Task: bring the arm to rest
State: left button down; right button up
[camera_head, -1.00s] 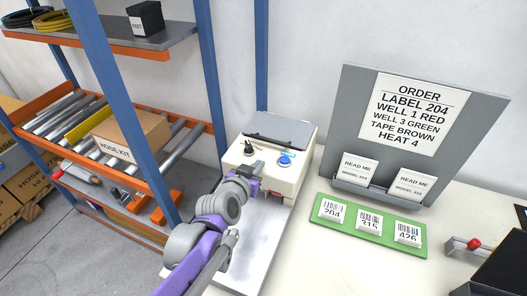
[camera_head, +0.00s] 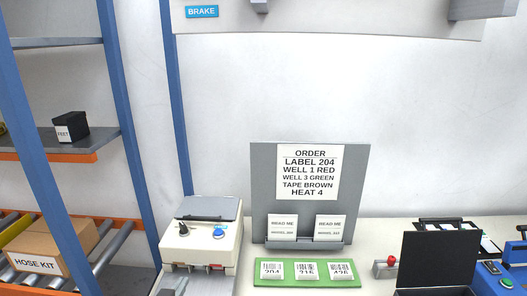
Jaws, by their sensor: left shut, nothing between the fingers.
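The machine has a grey lid (camera_head: 207,208), a black knob (camera_head: 184,229) and a blue button (camera_head: 218,233). My right gripper is not in view.
The grey order board (camera_head: 262,190) stands upright right of the machine, with two READ ME cards. A green tray (camera_head: 307,283) of label blocks lies before it. A blue-post shelf (camera_head: 115,80) with a HOSE KIT box (camera_head: 55,250) is at left.

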pick_arm(q)
jog(key=s+d+f+g+p, duration=0.1)
jog(key=s+f+g+p, duration=0.1)
jog(key=s, duration=0.9)
jog(key=s+d+f+g+p, duration=0.1)
jog(key=s+f+g, duration=0.4)
jog(key=s, duration=0.6)
jog(key=shift+s+d+g+p, duration=0.35)
jog(key=shift+d+g+p, duration=0.05)
jog(key=shift+g, duration=0.2)
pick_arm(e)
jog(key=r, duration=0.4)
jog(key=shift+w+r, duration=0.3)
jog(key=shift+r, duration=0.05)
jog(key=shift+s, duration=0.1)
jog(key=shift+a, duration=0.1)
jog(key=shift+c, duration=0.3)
